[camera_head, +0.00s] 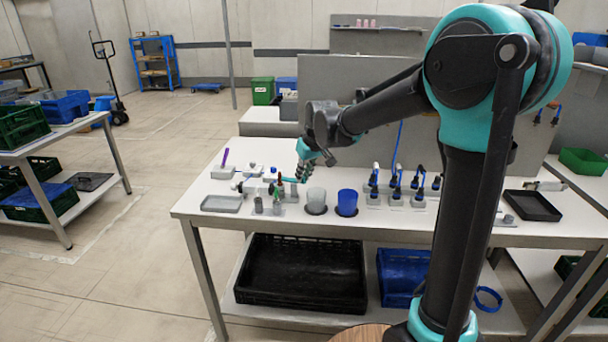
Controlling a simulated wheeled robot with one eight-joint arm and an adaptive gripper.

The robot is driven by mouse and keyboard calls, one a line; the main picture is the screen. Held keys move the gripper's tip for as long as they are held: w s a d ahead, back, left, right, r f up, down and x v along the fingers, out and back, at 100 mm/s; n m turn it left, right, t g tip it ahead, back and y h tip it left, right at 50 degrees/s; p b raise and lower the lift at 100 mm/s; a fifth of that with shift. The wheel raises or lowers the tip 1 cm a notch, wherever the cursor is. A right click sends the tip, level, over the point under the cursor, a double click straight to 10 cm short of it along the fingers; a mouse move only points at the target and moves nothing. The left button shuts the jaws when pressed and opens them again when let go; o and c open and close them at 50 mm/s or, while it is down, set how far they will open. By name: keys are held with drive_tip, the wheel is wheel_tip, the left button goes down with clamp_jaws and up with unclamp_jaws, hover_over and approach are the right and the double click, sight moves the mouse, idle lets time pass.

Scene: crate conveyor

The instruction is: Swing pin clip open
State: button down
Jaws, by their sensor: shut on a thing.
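My gripper (292,181) is at the left part of the white workbench, low over a cluster of small grey and white fittings (254,186). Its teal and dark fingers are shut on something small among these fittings. I cannot make out the pin clip itself; it is too small or hidden by the fingers.
Several blue-handled fittings (396,189) stand further right. A grey tray (222,203) lies front left, a black tray (533,206) at right. A grey panel rises behind.

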drive_tip(key=m+h, duration=0.1)
drive_tip(key=m, duration=0.2)
drive_tip(key=s+a+m+h, duration=0.1)
drive_tip(key=m, duration=0.3)
drive_tip(key=s+a+m+h, duration=0.1)
drive_tip(key=m+h, duration=0.1)
drive_tip(key=m, duration=0.1)
drive_tip(key=shift+s+a+m+t, duration=0.1)
drive_tip(key=shift+s+m+t, duration=0.05)
drive_tip(key=shift+m+t, duration=0.2)
idle(0.4)
drive_tip(key=c, duration=1.5)
unclamp_jaws()
drive_tip(key=v, duration=1.2)
